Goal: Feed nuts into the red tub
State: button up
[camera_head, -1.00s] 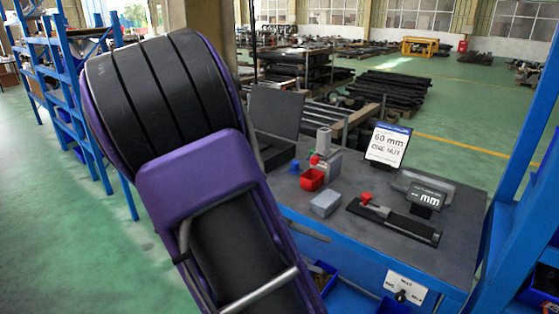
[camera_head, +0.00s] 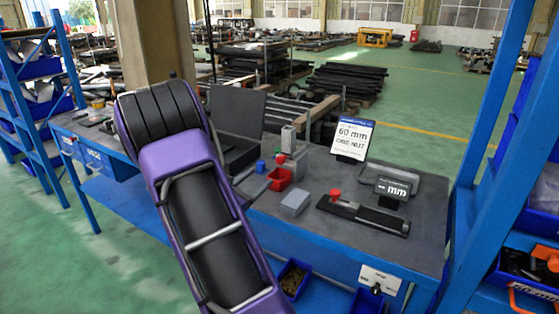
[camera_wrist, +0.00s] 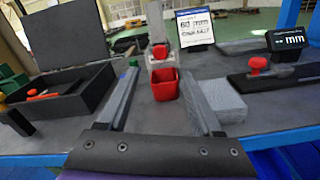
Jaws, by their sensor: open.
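The red tub (camera_head: 281,179) stands on the dark bench top, before a grey upright fixture (camera_head: 289,140) with a red knob. In the wrist view the tub (camera_wrist: 165,86) appears between the two grey fingers of my gripper (camera_wrist: 158,76). The fingers are wide apart with nothing held. Whether the tub is actually between them or farther ahead, I cannot tell. A blue bin (camera_head: 308,285) below the bench edge holds small brownish pieces, perhaps nuts. A sign (camera_head: 353,138) reads "60 mm ONE NUT".
A grey block (camera_head: 295,202) lies right of the tub. A black slide gauge with red knob (camera_head: 336,195) and an "mm" display (camera_head: 392,188) stand farther right. An open black case (camera_head: 237,118) is at left. A blue upright (camera_head: 500,150) bounds the right side.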

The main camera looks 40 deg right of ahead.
aim_at(279, 161)
jog(key=x, duration=1.3)
jog(key=shift+w+d, duration=0.1)
jog(key=shift+d, duration=0.15)
jog(key=shift+c, duration=0.3)
grip_shut()
